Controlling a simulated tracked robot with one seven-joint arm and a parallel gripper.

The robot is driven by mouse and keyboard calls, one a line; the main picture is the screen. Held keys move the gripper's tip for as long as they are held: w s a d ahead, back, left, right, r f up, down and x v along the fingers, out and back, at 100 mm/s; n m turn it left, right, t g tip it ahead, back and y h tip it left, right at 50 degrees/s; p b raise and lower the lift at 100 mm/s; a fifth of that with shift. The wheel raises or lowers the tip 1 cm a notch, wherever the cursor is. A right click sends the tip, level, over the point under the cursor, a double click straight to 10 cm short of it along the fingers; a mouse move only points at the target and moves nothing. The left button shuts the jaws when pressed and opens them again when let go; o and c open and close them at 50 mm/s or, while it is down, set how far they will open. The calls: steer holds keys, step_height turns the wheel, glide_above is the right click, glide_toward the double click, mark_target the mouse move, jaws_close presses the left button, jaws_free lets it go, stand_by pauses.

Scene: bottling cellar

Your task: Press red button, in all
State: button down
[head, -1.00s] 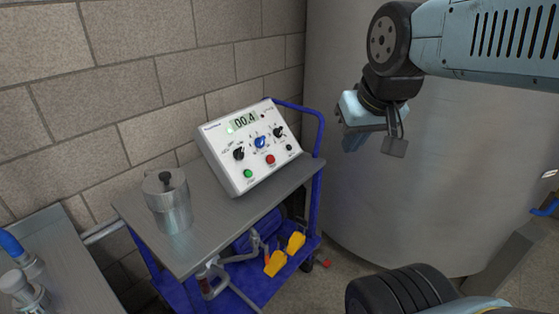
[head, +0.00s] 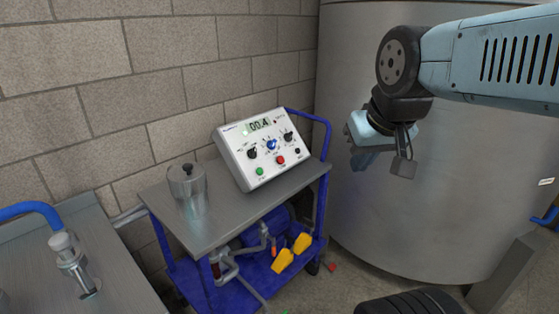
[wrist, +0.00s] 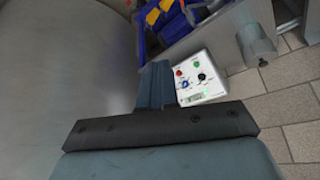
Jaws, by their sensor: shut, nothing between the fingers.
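A white control box (head: 262,150) stands on the grey top of a blue cart. Its sloped panel has a display reading 00.4, a red button (head: 280,160) at the lower middle, a green button (head: 260,171) to its left, and several knobs. My gripper (head: 362,160) hangs in the air to the right of the box, well apart from it, in front of the steel tank. In the wrist view my gripper's fingers (wrist: 155,88) are shut and empty. The control box (wrist: 198,78) shows beyond them on the right, with the red button (wrist: 179,73) near its edge.
A clear lidded jar (head: 188,187) stands on the cart top (head: 225,222), left of the box. Yellow items (head: 292,254) and pipe fittings lie on the cart's lower shelf. A large steel tank (head: 420,215) stands at right. A bench (head: 115,265) with a blue hose is at left.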

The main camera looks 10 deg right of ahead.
mark_target(281, 160)
steer(key=w+d+f+m+t, duration=0.2)
steer(key=w+f+m+t, duration=0.1)
steer(key=w, duration=1.3)
steer(key=w+d+f+m+t, duration=0.2)
steer(key=w+m+t, duration=0.15)
steer(key=w, duration=1.35)
steer(key=w+a+f+m+t+y, duration=0.1)
steer(key=w+f+t+y, duration=0.1)
steer(key=w+f, duration=0.3)
steer(key=w+a+f+m+t+y, duration=0.1)
steer(key=w+f+t+y, duration=0.2)
steer(key=w+f, duration=0.3)
steer(key=shift+w+f+y, duration=0.25)
steer(key=shift+f+y, duration=0.25)
steer(key=shift+f, duration=2.05)
steer(key=shift+a+f, duration=0.1)
steer(key=w+a+f, duration=0.3)
steer(key=w+f, duration=0.2)
steer(key=shift+w+a+f, duration=0.15)
steer(key=shift+a+f, duration=0.2)
